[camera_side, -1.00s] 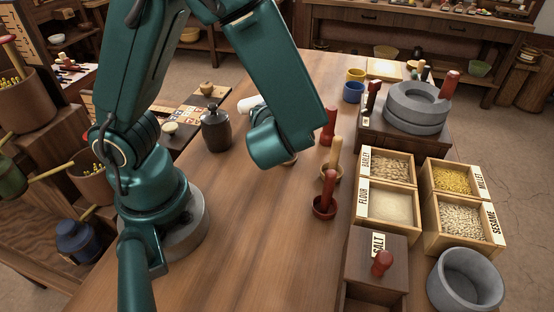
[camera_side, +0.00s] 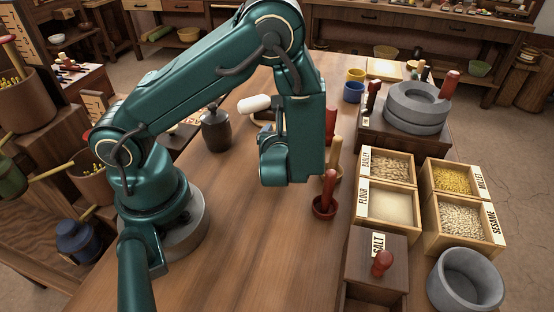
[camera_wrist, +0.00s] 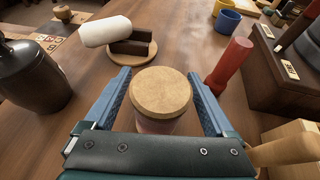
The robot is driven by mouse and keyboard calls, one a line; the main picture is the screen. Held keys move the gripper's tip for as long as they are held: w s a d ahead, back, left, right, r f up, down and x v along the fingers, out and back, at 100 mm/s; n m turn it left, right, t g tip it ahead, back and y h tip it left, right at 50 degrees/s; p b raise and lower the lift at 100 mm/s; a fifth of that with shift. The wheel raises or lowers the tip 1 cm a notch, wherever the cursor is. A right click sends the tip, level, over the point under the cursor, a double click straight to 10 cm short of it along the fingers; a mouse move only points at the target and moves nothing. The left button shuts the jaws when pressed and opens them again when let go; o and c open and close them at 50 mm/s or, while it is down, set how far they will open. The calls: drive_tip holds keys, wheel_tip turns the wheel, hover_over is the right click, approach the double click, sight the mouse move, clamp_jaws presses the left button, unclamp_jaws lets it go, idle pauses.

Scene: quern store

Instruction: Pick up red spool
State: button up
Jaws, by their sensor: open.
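In the wrist view my gripper (camera_wrist: 160,77) is open, with a blue finger on each side of a round spool-like thing (camera_wrist: 161,92). It has a wide tan wooden top, and a strip of dull pinkish-red side shows under it. This appears to be the red spool. It stands upright between the fingers, and I see no clear contact. Its lower part is hidden by the gripper's dark crossbar. In the side view my arm hides it and the fingertips.
A red peg (camera_wrist: 231,66) stands close right of the right finger. A white roller (camera_wrist: 105,31) and dark block (camera_wrist: 133,44) on a round board lie beyond. A dark jar (camera_wrist: 30,75) is left. Grain boxes (camera_side: 388,203) stand at right.

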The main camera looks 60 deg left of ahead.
drive_tip(key=shift+a, duration=0.15)
drive_tip(key=c, duration=1.3)
drive_tip(key=shift+w, duration=0.1)
